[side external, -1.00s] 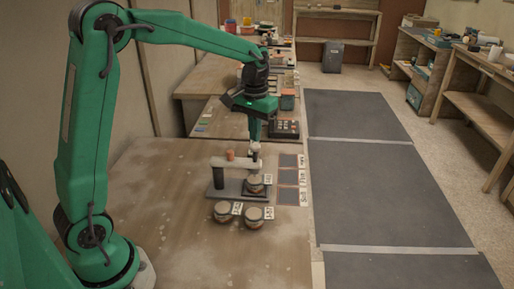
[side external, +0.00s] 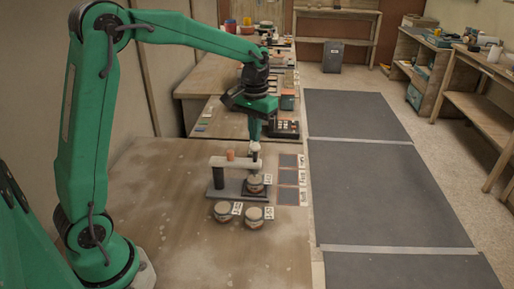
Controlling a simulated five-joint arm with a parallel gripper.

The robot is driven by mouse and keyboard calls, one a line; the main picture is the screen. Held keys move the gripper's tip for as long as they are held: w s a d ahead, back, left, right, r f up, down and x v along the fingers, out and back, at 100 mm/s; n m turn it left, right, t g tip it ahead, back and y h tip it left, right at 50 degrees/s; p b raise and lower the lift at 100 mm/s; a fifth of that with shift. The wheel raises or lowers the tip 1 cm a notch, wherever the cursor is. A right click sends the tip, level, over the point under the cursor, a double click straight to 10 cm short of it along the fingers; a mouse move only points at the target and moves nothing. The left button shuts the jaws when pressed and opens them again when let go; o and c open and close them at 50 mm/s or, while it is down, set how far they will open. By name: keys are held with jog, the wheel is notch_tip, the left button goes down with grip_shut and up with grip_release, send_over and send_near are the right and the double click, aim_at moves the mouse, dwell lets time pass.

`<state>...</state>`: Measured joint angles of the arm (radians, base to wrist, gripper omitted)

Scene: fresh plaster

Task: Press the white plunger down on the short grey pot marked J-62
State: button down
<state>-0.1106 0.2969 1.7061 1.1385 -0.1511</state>
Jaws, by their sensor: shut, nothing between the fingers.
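A small press stands on the near table, with a dark post and a pale crossarm (side external: 232,162). A white plunger (side external: 256,157) shows at the right end of the crossarm. A short grey pot (side external: 255,184) with a white tag sits on the press base under that end. Its tag is too small to read. My gripper (side external: 255,147) is shut and empty, pointing down right over the plunger. Its tips look at or very close to the plunger top; I cannot tell whether they touch.
Two similar tagged pots, a left one (side external: 222,212) and a right one (side external: 253,218), stand in front of the press. Dark squares (side external: 288,177) with labels lie to its right. An orange-brown piece (side external: 231,154) is on the crossarm. The table's front is clear.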

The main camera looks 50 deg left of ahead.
aim_at(255, 145)
jog(key=shift+f, duration=2.25)
jog(key=shift+r, duration=2.2)
jog(key=shift+r, duration=0.1)
jog(key=shift+r, duration=2.9)
